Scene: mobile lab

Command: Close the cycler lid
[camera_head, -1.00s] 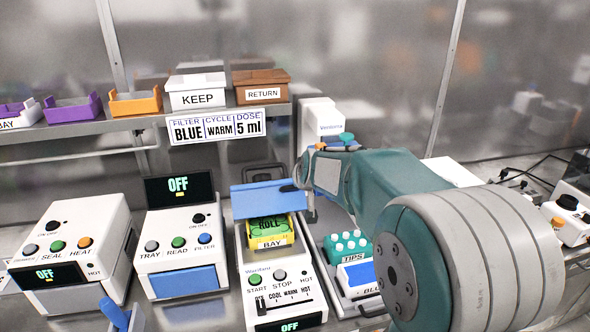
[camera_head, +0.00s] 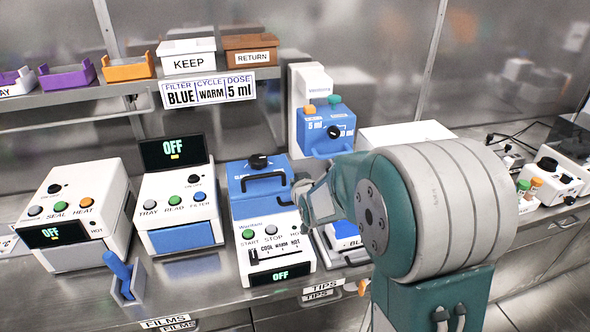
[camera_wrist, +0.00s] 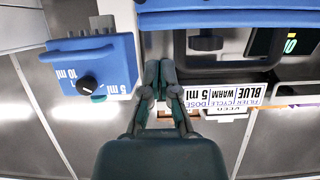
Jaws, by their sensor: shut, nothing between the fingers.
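The cycler (camera_head: 280,262) stands in the middle of the bench with a row of buttons, a mode slider and an OFF display. Its blue lid (camera_head: 243,207) lies down over the bay, with a dark handle and a black knob showing on top. The bay and its contents are hidden. A strip of the blue lid (camera_wrist: 235,18) also shows at the top of the wrist view. My gripper (camera_head: 301,190) is just right of the lid; I cannot tell whether it touches it. In the wrist view my gripper (camera_wrist: 160,68) has its fingers together and empty.
A blue dispenser (camera_head: 325,128) with a dial stands behind and to the right. A reader (camera_head: 178,240) and a sealer (camera_head: 85,215) stand to the left. A shelf holds the KEEP box (camera_head: 187,62) and the RETURN box (camera_head: 250,53). A blue lever (camera_head: 122,275) stands in front.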

